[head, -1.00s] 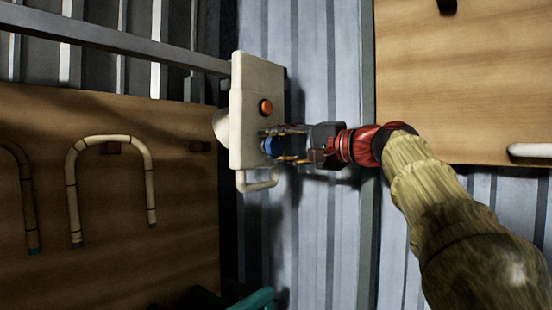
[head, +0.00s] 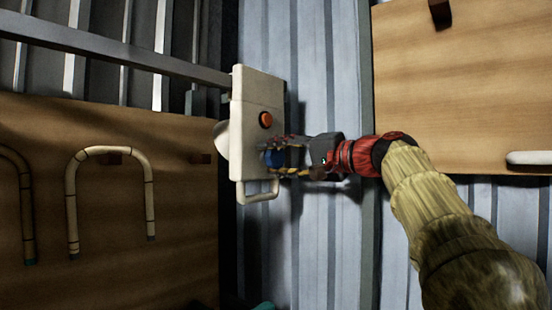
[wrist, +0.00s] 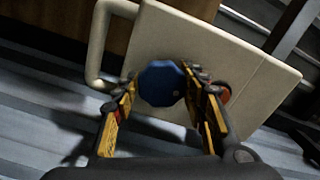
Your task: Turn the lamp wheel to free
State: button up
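The lamp wheel is a blue faceted knob (wrist: 163,84) on a pale box-like lamp panel (wrist: 215,58). In the head view the blue wheel (head: 274,159) sits low on the panel (head: 250,88), partly hidden by my fingers. My gripper (wrist: 161,86) reaches it from the front, with one yellow-and-black finger on each side of the wheel. The fingertips appear to be against its sides. In the head view my gripper (head: 280,158) comes in from the right.
An orange button (head: 265,120) sits above the wheel, close to my right finger in the wrist view. A pale looped handle (head: 258,193) hangs below the panel. A grey bar (head: 120,47) runs behind it. Wooden boards, one with bent rattan hoops (head: 110,153), flank the corrugated wall.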

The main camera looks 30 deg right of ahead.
jog(key=o, duration=0.3)
jog(key=shift+r, duration=0.1)
jog(key=v, duration=1.2)
dwell(0.4)
